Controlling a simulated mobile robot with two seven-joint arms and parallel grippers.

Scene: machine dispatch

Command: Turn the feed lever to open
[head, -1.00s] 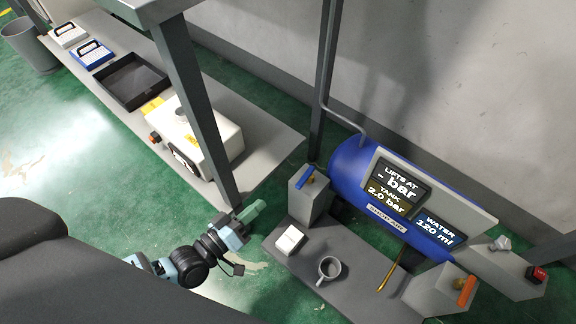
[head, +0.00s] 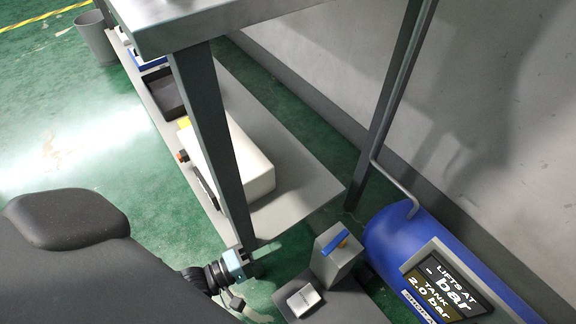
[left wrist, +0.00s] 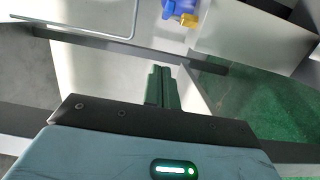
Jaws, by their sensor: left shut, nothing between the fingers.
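I cannot tell for sure that this is the feed lever. The blue lever and yellow fitting (left wrist: 180,12) also show at the top edge of the left wrist view. My left gripper (head: 250,268) is low, to the left of the grey box and apart from it, by the foot of the table leg. Its fingers (left wrist: 162,88) are shut and empty in the left wrist view. My right gripper is out of view.
A grey table leg (head: 212,140) stands close to my left gripper. A low shelf (head: 300,190) carries a white machine (head: 240,165) and a black tray (head: 164,98). A small white box (head: 303,299) lies in front of the grey box. A display reads tank 2.0 bar.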

